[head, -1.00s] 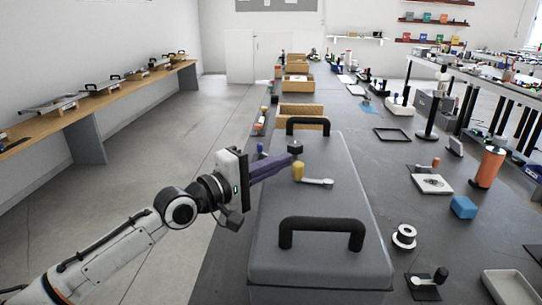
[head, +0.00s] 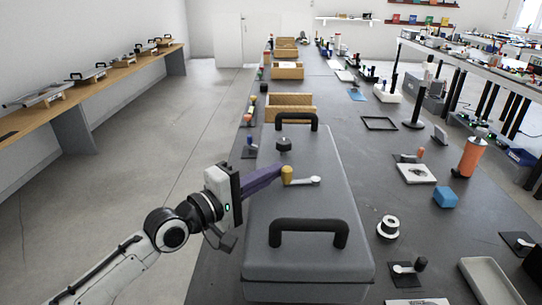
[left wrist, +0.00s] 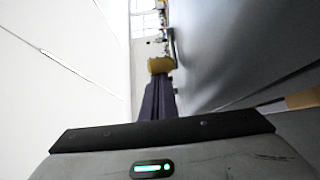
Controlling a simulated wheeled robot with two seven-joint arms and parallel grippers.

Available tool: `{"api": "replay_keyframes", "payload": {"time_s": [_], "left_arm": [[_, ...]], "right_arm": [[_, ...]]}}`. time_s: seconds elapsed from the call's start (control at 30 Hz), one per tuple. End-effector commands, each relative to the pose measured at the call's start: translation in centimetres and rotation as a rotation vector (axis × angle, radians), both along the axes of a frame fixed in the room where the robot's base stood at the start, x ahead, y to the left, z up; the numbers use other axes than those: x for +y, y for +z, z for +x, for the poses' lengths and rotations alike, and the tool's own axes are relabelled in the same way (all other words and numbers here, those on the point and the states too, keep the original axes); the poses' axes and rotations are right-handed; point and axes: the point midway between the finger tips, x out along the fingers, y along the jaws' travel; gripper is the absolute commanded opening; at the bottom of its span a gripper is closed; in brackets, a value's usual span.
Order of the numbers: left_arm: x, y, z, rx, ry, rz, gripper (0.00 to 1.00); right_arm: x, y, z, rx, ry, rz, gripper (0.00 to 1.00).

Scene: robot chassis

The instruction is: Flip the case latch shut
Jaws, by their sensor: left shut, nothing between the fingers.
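The grey case (head: 330,205) stands in front of me, its lid down. My left gripper (head: 280,171) has purple fingers, shut and empty, reaching in from the left with the tips at the knob's left side. The left wrist view shows the yellow knob (left wrist: 160,66) just beyond the fingertips (left wrist: 158,84); I cannot tell whether they touch. My right gripper is not in view.
Two black handles, a near one (head: 308,233) and a far one (head: 297,118), rise from the lid. A black knob (head: 284,144) stands behind the lever. A wooden crate (head: 290,106) is behind the case. Several small items lie to the right; open floor is left.

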Motion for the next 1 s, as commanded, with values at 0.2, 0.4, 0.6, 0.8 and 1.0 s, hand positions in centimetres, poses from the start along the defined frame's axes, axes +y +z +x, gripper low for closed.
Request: {"api": "replay_keyframes", "payload": {"time_s": [0.2, 0.4, 0.6, 0.8, 1.0], "left_arm": [[-0.4, 0.2, -1.2, -0.001, -0.003, -0.004, 0.00], [-0.3, 0.1, -1.2, -0.001, -0.002, -0.003, 0.00], [-0.1, 0.0, -1.1, -0.002, 0.000, -0.002, 0.00], [1.8, -0.5, -0.4, -0.006, 0.007, 0.000, 0.00], [4.0, -0.1, -0.2, -0.002, 0.010, -0.002, 0.00]], "right_arm": [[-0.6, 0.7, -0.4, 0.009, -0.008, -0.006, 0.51], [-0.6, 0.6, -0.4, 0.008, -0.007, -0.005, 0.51], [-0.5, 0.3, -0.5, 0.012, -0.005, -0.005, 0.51], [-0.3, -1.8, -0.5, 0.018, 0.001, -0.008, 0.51], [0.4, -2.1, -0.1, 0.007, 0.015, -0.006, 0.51]]}}
